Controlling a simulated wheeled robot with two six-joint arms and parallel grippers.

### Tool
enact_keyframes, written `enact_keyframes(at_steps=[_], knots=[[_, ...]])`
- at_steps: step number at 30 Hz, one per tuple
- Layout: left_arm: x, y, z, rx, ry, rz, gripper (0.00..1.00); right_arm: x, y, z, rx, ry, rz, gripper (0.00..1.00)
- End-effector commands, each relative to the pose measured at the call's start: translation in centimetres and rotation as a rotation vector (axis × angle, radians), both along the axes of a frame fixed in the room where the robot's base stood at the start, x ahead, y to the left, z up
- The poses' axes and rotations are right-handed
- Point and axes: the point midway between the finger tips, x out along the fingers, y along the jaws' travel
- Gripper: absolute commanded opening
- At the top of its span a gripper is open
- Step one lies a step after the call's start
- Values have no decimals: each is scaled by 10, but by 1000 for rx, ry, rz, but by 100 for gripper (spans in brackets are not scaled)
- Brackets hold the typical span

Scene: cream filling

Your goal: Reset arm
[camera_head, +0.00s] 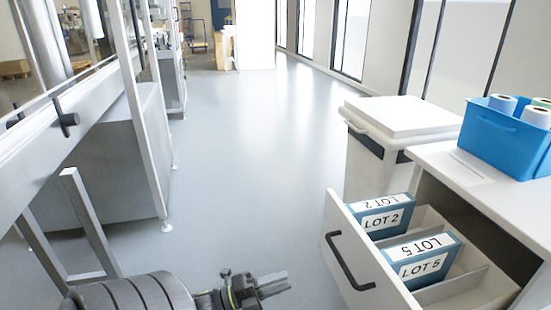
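My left arm comes in low from the left with a thick dark grey link. Its gripper (276,284) points right above the grey floor, apart from the open drawer. The two grey fingers lie close together in this view, and nothing shows between them. I cannot tell whether they are fully shut. My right gripper is not in view.
An open drawer (345,253) at the lower right holds blue boxes marked LOT 2 (384,216) and LOT 5 (424,264). A blue bin (505,140) with rolls stands on the white cabinet. A lidded white bin (372,170) stands behind. Machine frames line the left; the middle floor is clear.

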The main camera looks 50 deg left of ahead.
Motion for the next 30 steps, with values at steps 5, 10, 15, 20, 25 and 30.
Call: enact_keyframes(at_steps=[5, 10, 15, 20, 25, 30], knots=[[-6, 3, -1, 0, 0, 0, 30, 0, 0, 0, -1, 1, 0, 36], [-6, 3, -1, 0, 0, 0, 30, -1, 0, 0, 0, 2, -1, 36], [-6, 3, -1, 0, 0, 0, 30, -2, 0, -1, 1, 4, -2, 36], [-6, 2, -1, 0, 0, 0, 30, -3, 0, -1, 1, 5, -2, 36], [-3, 1, -6, -27, 33, 25, 30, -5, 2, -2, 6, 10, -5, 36], [4, -2, -29, -166, 196, 148, 30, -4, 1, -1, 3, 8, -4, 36]])
